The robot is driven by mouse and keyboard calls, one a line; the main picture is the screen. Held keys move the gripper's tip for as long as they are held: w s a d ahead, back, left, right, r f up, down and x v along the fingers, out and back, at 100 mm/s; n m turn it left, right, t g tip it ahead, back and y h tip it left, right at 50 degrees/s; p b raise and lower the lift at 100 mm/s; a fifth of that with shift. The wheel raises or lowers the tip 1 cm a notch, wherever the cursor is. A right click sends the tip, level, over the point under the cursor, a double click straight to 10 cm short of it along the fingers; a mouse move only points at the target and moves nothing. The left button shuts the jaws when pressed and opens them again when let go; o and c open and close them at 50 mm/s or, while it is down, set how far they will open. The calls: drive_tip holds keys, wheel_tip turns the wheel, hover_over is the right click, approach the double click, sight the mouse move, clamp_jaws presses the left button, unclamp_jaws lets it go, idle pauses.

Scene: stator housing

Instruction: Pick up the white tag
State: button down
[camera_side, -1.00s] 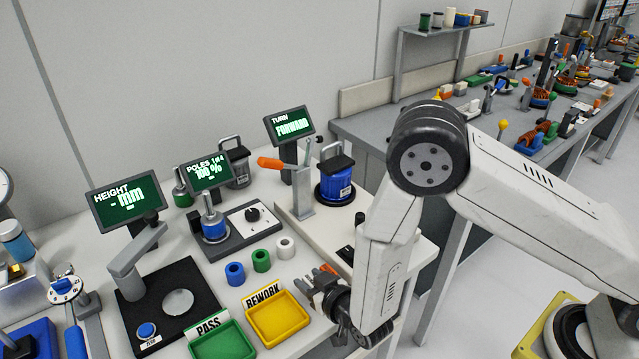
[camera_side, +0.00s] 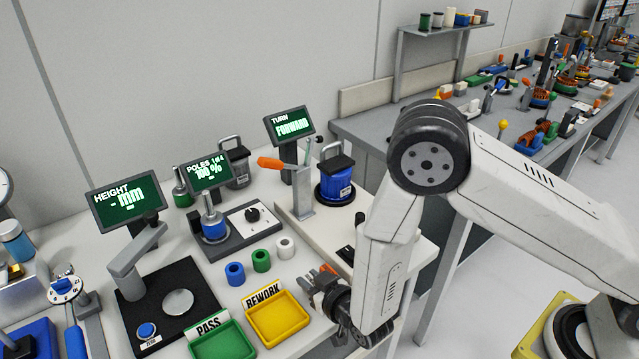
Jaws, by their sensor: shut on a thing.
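My gripper (camera_side: 322,279) is low over the front of the white bench, right of the yellow tray. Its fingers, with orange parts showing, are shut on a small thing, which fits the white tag. The fingers and wrist hide that thing, so its shape and whether it touches the bench cannot be told. A short white ring (camera_side: 285,248) stands on the bench behind and left of the gripper, apart from it.
A green ring (camera_side: 261,261) and a blue ring (camera_side: 235,274) stand left of the white one. The yellow REWORK tray (camera_side: 306,321) and green PASS tray (camera_side: 250,345) lie left of the gripper.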

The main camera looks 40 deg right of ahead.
sight(311, 280)
drive_tip(key=shift+r, duration=0.15)
drive_tip(key=shift+r, duration=4.8)
drive_tip(key=shift+d, duration=0.1)
drive_tip(key=shift+w+d+r, duration=0.15)
drive_tip(key=shift+w+d, duration=0.2)
drive_tip(key=shift+d, duration=0.1)
drive_tip(key=w+d+r, duration=0.1)
drive_tip(key=d, duration=0.4)
drive_tip(key=w+d+r, duration=0.1)
drive_tip(key=w+d, duration=0.1)
drive_tip(key=d, duration=0.3)
drive_tip(key=w+d+r, duration=0.1)
drive_tip(key=d, duration=0.4)
drive_tip(key=shift+w+d+r, duration=0.15)
drive_tip(key=shift+d, duration=0.1)
drive_tip(key=shift+d+r, duration=0.15)
drive_tip(key=shift+d, duration=0.6)
